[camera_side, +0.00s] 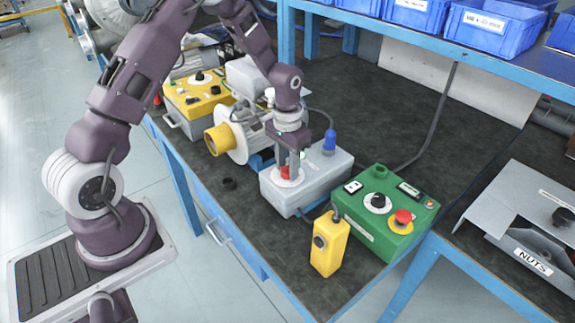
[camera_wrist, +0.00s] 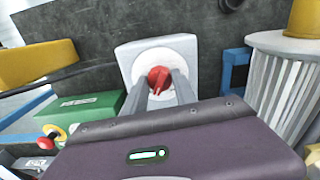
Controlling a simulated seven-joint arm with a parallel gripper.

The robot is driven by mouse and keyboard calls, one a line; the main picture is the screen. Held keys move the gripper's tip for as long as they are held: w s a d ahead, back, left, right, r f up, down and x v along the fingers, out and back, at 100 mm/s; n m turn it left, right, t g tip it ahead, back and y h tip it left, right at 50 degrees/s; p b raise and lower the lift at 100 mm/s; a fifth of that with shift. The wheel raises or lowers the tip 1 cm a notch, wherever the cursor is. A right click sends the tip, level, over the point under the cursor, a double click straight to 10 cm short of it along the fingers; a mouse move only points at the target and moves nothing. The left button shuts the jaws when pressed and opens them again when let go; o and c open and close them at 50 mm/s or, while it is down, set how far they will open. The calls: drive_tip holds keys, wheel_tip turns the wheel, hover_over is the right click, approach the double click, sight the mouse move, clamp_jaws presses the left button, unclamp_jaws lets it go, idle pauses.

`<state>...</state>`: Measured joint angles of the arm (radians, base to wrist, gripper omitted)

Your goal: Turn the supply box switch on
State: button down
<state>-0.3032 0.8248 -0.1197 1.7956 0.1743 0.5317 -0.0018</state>
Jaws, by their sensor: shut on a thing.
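A grey box (camera_side: 325,172) with a red rotary switch (camera_side: 285,172) on a white round plate stands on the dark bench; I take it for the supply box. My gripper (camera_side: 290,163) points down at the switch. In the wrist view the red switch (camera_wrist: 157,78) sits between the two finger ends of my gripper (camera_wrist: 161,87), which are shut on it. The pointer of the switch shows as a small ridge; I cannot read any on or off marking. The fingers hide part of the switch in both views.
A green control box (camera_side: 385,215) with a black knob and a red button stands to the right. A yellow hand unit (camera_side: 328,245) stands in front. A white blower with a yellow outlet (camera_side: 218,139) and a yellow box (camera_side: 198,97) lie to the left. Blue bins (camera_side: 490,28) fill the shelf.

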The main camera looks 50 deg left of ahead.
drive_tip(key=shift+m, duration=0.5)
idle(0.3)
drive_tip(key=c, duration=1)
unclamp_jaws()
wheel_tip(320, 180, up, 7)
drive_tip(key=shift+r, duration=0.1)
